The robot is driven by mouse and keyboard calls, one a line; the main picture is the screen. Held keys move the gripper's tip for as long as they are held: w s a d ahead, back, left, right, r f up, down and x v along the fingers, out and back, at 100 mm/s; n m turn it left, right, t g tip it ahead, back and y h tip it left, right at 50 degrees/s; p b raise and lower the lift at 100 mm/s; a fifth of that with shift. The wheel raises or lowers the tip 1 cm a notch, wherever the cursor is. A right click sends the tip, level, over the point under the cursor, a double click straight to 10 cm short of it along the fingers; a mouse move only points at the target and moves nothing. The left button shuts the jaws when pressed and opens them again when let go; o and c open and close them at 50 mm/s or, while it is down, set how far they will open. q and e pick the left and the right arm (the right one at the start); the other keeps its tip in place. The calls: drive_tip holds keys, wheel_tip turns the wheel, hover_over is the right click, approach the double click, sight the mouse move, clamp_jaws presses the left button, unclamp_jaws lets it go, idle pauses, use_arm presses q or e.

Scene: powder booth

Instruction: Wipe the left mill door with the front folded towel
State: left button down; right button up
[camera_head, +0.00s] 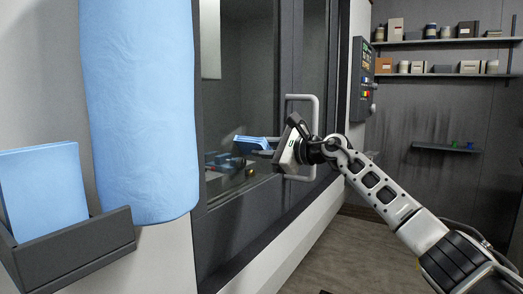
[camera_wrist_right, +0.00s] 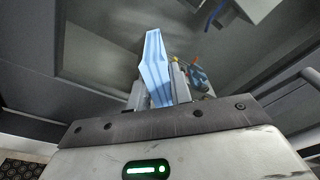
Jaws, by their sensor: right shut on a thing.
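The left mill door (camera_head: 236,110) is a dark-framed glass panel in the middle of the head view. My right gripper (camera_head: 270,147) is in front of the door and shut on a blue folded towel (camera_head: 250,143). In the right wrist view the towel (camera_wrist_right: 154,68) stands up between the two fingers (camera_wrist_right: 157,92), with the door glass (camera_wrist_right: 110,50) beyond it. I cannot tell whether the towel touches the glass. My left gripper is not in view.
A grey holder (camera_head: 70,250) with more blue folded towels (camera_head: 45,190) is at the left, beside a large blue roll (camera_head: 138,110). A pale door handle (camera_head: 316,140) is close to my right gripper. A control panel (camera_head: 362,80) and shelves (camera_head: 440,75) are at the right.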

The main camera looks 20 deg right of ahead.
sight(256, 145)
drive_tip(key=shift+w+d+r+p, duration=0.45)
drive_tip(key=shift+d+r+p, duration=0.05)
drive_tip(key=shift+r+p, duration=0.1)
drive_tip(key=shift+s+a+r, duration=0.1)
drive_tip(key=shift+s+a, duration=1.05)
drive_tip(key=shift+a, duration=0.25)
drive_tip(key=shift+s+a+p, duration=0.55)
drive_tip(key=shift+a, duration=0.1)
drive_tip(key=shift+s+a+r+p, duration=0.1)
drive_tip(key=shift+s+a+p, duration=0.6)
drive_tip(key=shift+a+p, duration=0.25)
drive_tip(key=shift+s+a+f+p, duration=0.1)
drive_tip(key=shift+s+a+p, duration=0.15)
drive_tip(key=shift+s+a, duration=0.6)
drive_tip(key=shift+s+a+f+p, duration=0.1)
drive_tip(key=shift+s+a+p, duration=0.15)
drive_tip(key=shift+s+a, duration=0.6)
